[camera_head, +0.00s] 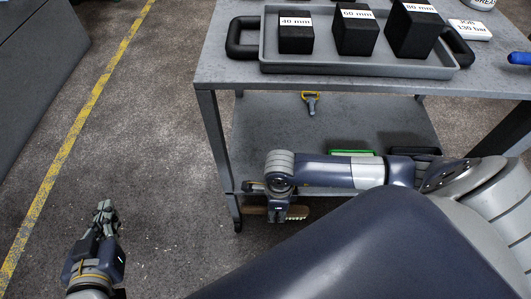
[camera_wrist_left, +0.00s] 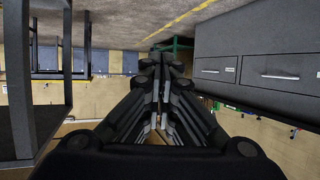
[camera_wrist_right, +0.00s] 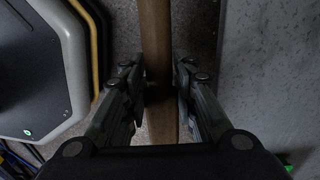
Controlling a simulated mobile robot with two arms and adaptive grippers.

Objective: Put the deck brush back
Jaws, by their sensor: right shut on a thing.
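My right gripper (camera_head: 286,214) points down in front of the trolley's lower shelf. In the right wrist view its fingers are shut on the brush's wooden bar (camera_wrist_right: 158,60), which runs between them from the top edge. The ends of the bar are out of that view. My left gripper (camera_head: 105,213) is at the lower left over bare floor; in the left wrist view its fingertips (camera_wrist_left: 162,65) meet with nothing between them.
The trolley's lower shelf (camera_head: 260,140) holds a yellow-handled tool (camera_head: 311,102) and a green item (camera_head: 350,152). On top, a grey tray (camera_head: 355,68) holds black blocks labelled 40, 60 and 80 mm. A trolley caster (camera_head: 237,225) stands near my right gripper. Floor left of the trolley is clear.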

